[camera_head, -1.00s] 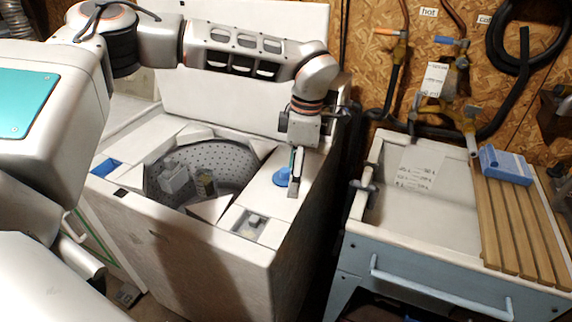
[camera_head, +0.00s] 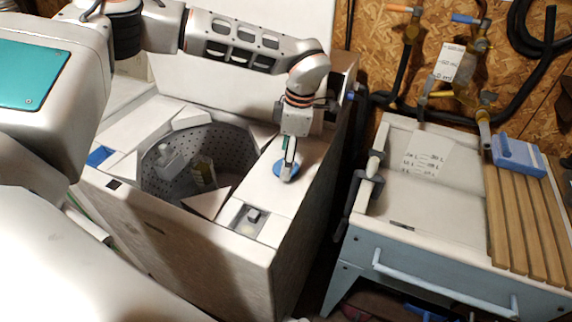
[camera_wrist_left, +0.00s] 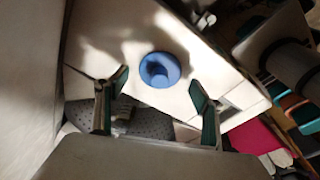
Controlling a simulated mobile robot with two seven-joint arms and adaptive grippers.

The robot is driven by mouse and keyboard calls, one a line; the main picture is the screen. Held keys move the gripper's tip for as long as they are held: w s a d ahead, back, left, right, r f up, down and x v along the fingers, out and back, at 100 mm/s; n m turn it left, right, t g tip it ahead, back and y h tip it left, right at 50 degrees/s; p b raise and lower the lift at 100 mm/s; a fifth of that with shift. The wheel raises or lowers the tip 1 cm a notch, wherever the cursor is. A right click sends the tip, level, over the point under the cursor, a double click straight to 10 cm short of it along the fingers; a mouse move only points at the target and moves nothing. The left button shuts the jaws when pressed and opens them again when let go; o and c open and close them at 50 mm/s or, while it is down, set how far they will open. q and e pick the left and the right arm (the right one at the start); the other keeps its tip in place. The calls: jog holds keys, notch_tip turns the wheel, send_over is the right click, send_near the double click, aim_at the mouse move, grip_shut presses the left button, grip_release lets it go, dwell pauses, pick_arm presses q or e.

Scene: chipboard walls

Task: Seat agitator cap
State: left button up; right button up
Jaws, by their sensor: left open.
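The blue round cap (camera_head: 278,171) lies on the white top panel of the washing machine, right of the open tub. In the left wrist view the cap (camera_wrist_left: 160,70) shows a raised middle and lies ahead of and between the open fingers. My left gripper (camera_head: 289,172) points down over the cap and partly hides it; it shows open and empty in the left wrist view (camera_wrist_left: 158,100). I cannot tell whether a finger touches the cap. My right gripper is not in view.
The raised white lid (camera_head: 240,20) stands behind the machine. A small recess (camera_head: 250,220) with a dark-topped piece is at the front right. A sink (camera_head: 430,200) with wooden slats (camera_head: 525,220) and a blue block (camera_head: 518,153) stands to the right, across a dark gap.

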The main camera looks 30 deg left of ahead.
pick_arm(q)
jog(key=shift+a+f, duration=0.1)
jog(key=shift+f, duration=0.55)
jog(key=c, duration=1.1)
jog(key=shift+r, duration=0.1)
notch_tip(320, 180, up, 20)
